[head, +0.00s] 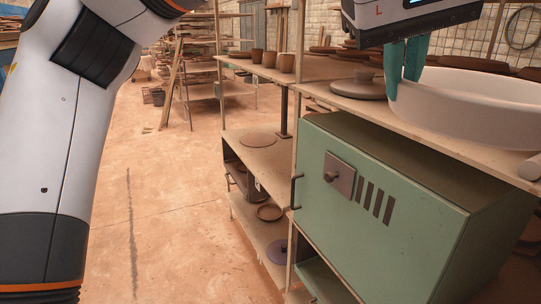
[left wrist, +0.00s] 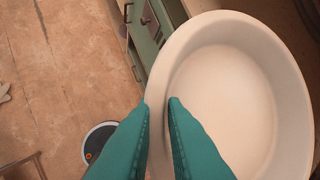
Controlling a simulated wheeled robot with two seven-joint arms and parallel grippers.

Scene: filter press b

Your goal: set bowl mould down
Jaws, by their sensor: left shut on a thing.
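The bowl mould (head: 475,108) is a wide, shallow, off-white bowl at the right of the head view. It is upright or nearly so, at the top board of the right-hand shelf (head: 375,108). I cannot tell whether its base touches the board. My left gripper (head: 403,88) has teal fingers and is shut on the bowl's left rim, one finger inside and one outside. The left wrist view shows the same grip (left wrist: 160,104) and the empty inside of the bowl mould (left wrist: 235,100). My right gripper is not in view.
A pale cylinder (head: 531,167) lies at the right. A green cabinet (head: 385,200) stands below. Brown cups (head: 270,60) stand on the shelf farther back. The floor (head: 165,220) at left is open.

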